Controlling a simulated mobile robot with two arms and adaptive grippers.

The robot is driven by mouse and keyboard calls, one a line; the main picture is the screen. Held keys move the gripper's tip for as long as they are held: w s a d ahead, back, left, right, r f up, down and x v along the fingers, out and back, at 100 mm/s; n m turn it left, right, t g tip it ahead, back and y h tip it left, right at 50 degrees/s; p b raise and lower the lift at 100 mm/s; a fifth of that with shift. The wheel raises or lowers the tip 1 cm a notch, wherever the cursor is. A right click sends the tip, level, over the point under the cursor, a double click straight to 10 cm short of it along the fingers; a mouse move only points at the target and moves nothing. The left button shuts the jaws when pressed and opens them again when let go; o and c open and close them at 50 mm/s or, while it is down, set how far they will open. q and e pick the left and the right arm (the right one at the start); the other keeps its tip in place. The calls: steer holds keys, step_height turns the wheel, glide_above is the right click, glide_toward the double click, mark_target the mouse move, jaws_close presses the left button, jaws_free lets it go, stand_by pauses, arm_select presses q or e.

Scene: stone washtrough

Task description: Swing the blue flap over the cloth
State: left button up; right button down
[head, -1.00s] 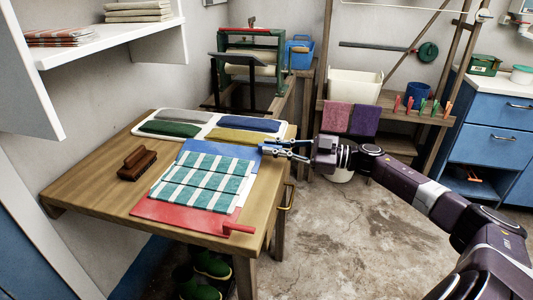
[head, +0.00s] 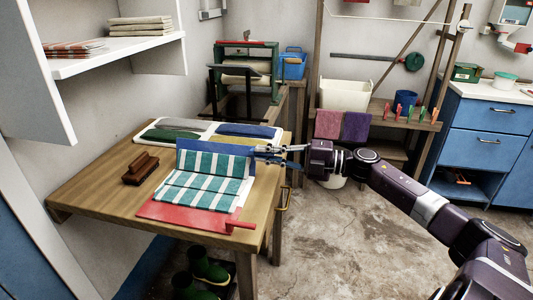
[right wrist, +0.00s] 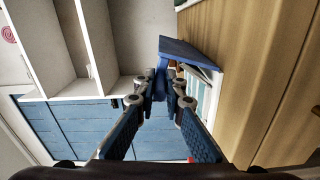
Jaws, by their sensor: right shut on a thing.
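The blue flap (head: 205,144) is raised at the far side of the folding board, tilted up from the table. The teal and white striped cloth (head: 196,197) lies on the board, and its far part leans up against the flap. My right gripper (head: 268,151) is at the flap's right end, shut on its blue handle. In the right wrist view the fingers (right wrist: 161,88) close around that handle, and the flap (right wrist: 188,52) extends beyond it. A red flap (head: 180,213) with a red handle lies flat at the near side. My left gripper is not in view.
A wooden brush (head: 140,168) lies on the table left of the board. A white tray (head: 205,128) with coloured rolled cloths stands behind the flap. A mangle (head: 245,72) is further back. A shelf (head: 110,55) overhangs at the left. The floor right of the table is clear.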

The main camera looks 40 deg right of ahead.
steer(key=s+a+n, duration=0.1)
steer(key=n, duration=0.1)
steer(key=a+n, duration=0.1)
steer(key=shift+s+a+f+n, duration=0.1)
steer(key=shift+s+f+n, duration=0.2)
steer(key=shift+s+n, duration=0.1)
steer(key=n, duration=0.1)
steer(key=s+a+n, duration=0.1)
steer(key=f+n, duration=0.1)
steer(key=shift+s+a+f+n, duration=0.1)
steer(key=shift+s+a+n, duration=0.15)
steer(key=shift+a+n, duration=0.15)
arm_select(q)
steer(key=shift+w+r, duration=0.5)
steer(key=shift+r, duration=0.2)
arm_select(e)
steer(key=shift+s+a+f, duration=0.25)
steer(key=shift+f, duration=0.1)
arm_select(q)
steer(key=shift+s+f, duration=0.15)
arm_select(e)
steer(key=shift+f, duration=0.1)
steer(key=c, duration=2)
jaws_free()
steer(key=v, duration=1.2)
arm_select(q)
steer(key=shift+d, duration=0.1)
